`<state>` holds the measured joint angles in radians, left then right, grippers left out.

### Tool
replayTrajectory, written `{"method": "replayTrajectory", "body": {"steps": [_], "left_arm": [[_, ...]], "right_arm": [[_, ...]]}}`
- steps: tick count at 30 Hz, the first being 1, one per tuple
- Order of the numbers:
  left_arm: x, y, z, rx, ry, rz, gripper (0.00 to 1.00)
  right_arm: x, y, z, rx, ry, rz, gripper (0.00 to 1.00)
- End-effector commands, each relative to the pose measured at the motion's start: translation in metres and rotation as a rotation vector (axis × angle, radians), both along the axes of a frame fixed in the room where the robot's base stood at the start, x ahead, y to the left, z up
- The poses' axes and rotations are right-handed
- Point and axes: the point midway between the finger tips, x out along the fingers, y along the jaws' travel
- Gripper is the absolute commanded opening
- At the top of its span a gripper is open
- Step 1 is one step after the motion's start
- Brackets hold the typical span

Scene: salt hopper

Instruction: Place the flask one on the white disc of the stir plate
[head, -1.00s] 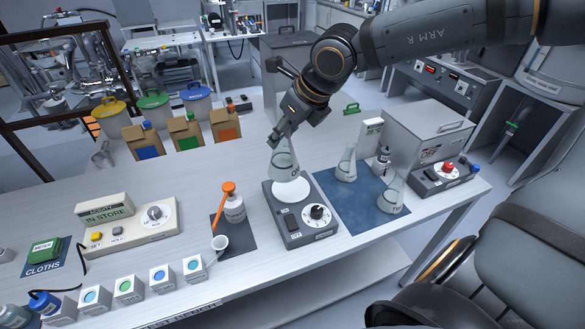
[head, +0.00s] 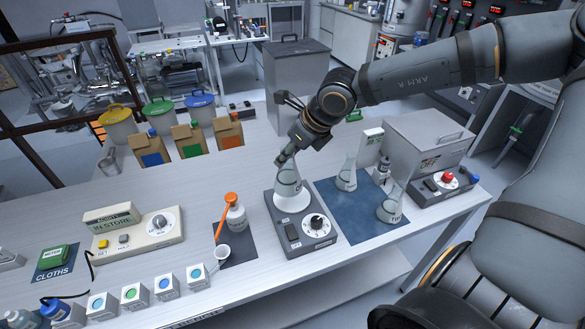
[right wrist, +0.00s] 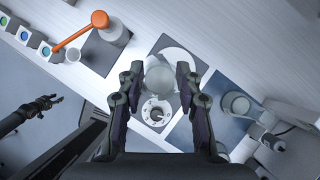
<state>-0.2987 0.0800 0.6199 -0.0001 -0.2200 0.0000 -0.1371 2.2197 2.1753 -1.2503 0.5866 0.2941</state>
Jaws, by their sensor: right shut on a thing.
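The clear conical flask one (head: 287,182) hangs upright from my right gripper (head: 287,157), which is shut on its neck. In the head view its base overlaps the white disc (head: 293,205) of the grey stir plate (head: 300,240); I cannot tell whether it touches. In the right wrist view the flask (right wrist: 159,80) shows between the two fingers (right wrist: 159,76), with part of the disc (right wrist: 182,58) visible beyond it. My left gripper (right wrist: 45,106) shows small at the left of the right wrist view, its fingers apart and empty; it is not in the head view.
Two other flasks (head: 346,175) (head: 391,207) stand on the blue mat (head: 350,212) right of the plate. A white bottle (head: 236,217) with an orange tool stands to its left. A grey box (head: 425,140) stands behind right.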

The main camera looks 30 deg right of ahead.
Motion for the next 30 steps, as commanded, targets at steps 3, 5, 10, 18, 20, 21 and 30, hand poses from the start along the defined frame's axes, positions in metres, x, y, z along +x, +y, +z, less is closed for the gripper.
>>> {"method": "replayTrajectory", "body": {"steps": [3,5,10,18,20,21,30], "left_arm": [[0.000,0.000,0.015,0.000,0.000,0.000,0.40],[0.000,0.000,0.018,0.000,0.000,0.000,0.40],[0.000,0.000,0.019,0.000,0.000,0.000,0.40],[-0.001,0.000,0.021,0.000,0.001,0.000,0.40],[-0.002,0.000,0.022,0.000,0.002,0.000,0.40],[-0.002,0.000,0.022,0.000,0.002,0.000,0.40],[-0.001,0.000,0.019,0.000,0.001,0.000,0.40]], "right_arm": [[0.011,-0.015,-0.024,-0.001,0.010,-0.001,0.00],[0.016,-0.021,-0.033,-0.003,0.010,0.001,0.00],[0.023,-0.026,-0.045,-0.002,0.004,0.002,0.00],[0.025,-0.030,-0.072,-0.003,0.006,0.003,0.00],[0.025,-0.029,-0.078,-0.002,0.006,0.004,0.00],[0.025,-0.029,-0.080,-0.002,0.004,0.004,0.00],[0.026,-0.029,-0.083,0.001,0.002,0.003,0.00]]}}
